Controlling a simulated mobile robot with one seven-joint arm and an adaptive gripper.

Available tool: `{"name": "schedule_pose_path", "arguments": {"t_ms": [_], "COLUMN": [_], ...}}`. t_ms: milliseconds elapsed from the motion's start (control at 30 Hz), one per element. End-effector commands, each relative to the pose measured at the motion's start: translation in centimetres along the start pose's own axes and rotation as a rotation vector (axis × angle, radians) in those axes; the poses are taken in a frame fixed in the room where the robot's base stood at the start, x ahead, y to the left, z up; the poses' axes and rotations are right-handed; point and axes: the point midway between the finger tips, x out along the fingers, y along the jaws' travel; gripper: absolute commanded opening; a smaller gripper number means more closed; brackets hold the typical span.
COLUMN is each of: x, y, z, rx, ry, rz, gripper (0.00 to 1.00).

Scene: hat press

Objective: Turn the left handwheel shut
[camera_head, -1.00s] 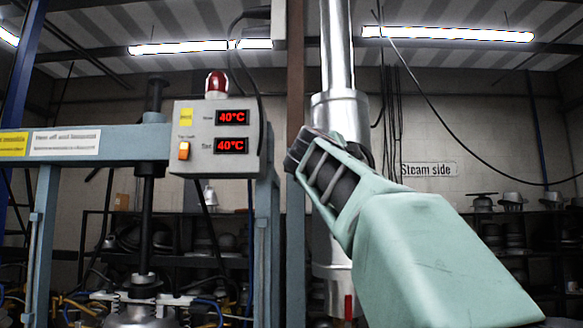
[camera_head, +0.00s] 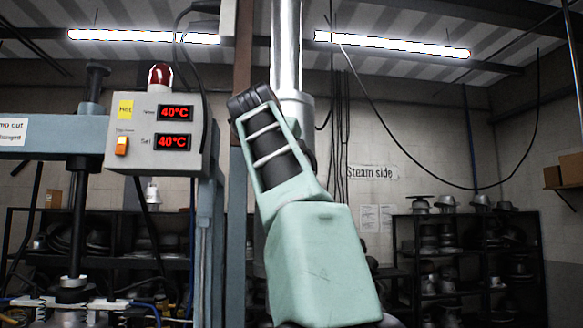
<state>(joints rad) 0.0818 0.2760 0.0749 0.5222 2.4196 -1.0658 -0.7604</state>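No handwheel shows in this view. My pale green arm rises from the bottom middle and ends in a dark joint, in front of a shiny vertical pipe (camera_head: 286,45). I cannot make out any gripper fingers, so my gripper is not in view. The arm hides the lower part of the pipe and whatever is behind it.
A grey control box (camera_head: 156,133) with a red lamp (camera_head: 160,76) reads 40°C twice. The press's dark vertical rod (camera_head: 78,215) stands at left. Racks of hat blocks (camera_head: 450,250) line the back wall, with a "Steam side" sign (camera_head: 372,172).

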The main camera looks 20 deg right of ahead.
Motion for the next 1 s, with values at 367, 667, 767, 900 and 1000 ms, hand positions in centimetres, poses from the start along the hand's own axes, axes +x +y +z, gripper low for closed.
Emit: {"name": "schedule_pose_path", "arguments": {"t_ms": [367, 667, 767, 900, 1000], "x": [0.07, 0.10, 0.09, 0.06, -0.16], "y": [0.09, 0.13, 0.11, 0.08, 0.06], "z": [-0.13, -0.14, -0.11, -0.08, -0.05], "rx": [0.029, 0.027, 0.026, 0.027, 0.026], "ry": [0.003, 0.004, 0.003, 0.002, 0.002], "rz": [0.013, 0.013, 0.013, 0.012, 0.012], "gripper": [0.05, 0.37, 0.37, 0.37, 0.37]}}
